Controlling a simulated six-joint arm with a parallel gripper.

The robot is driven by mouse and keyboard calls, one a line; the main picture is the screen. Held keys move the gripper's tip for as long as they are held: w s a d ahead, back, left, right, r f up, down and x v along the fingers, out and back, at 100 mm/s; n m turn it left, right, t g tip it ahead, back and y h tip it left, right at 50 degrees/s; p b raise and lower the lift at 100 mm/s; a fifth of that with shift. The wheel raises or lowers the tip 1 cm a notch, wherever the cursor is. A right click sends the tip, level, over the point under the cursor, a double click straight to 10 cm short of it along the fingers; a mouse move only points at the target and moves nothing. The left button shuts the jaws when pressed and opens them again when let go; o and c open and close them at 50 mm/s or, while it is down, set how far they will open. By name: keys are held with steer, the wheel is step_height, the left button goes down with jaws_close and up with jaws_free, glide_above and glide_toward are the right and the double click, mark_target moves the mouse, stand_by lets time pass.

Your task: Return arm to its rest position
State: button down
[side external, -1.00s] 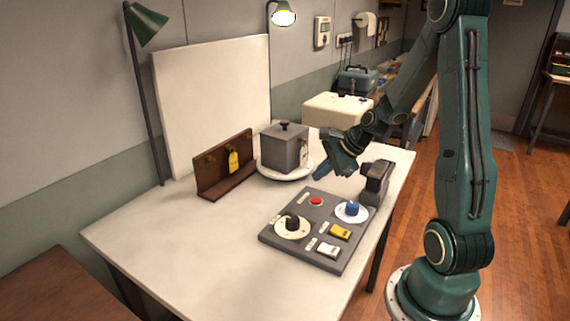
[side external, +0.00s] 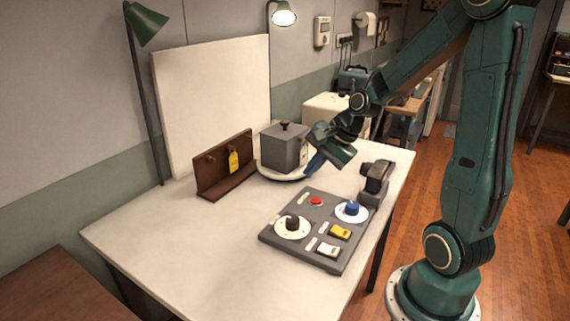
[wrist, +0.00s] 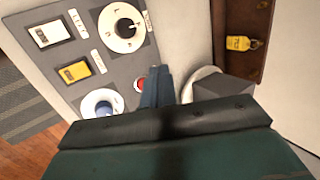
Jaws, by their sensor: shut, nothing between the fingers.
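My gripper (side external: 315,163) is shut and empty, its blue fingertips together. In the side external view it hangs above the table (side external: 190,262), just right of the grey box (side external: 284,150) and beyond the control panel (side external: 318,262). In the wrist view my gripper (wrist: 156,88) points down, with its fingertips between the red button (wrist: 138,83) and the white round plate (wrist: 188,90) under the grey box. Whether the fingers touch the plate cannot be told from the side.
A dark upright device (side external: 375,183) stands behind the panel at the right edge. A brown rack (side external: 224,166) with a yellow tag (side external: 234,161) stands left of the box. A green lamp (side external: 146,25) is at the back left. The table's front left is bare.

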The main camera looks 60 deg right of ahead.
steer(key=s+a+r+n, duration=0.5)
steer(key=s+a+n, duration=0.1)
steer(key=n, duration=0.3)
steer(key=s+a+r+n+h, duration=0.1)
steer(key=s+a+r+n, duration=0.4)
steer(key=s+a+n, duration=0.2)
steer(key=shift+s+a+r+n, duration=0.2)
steer(key=shift+s+r+n, duration=0.15)
steer(key=shift+s+n, duration=0.7)
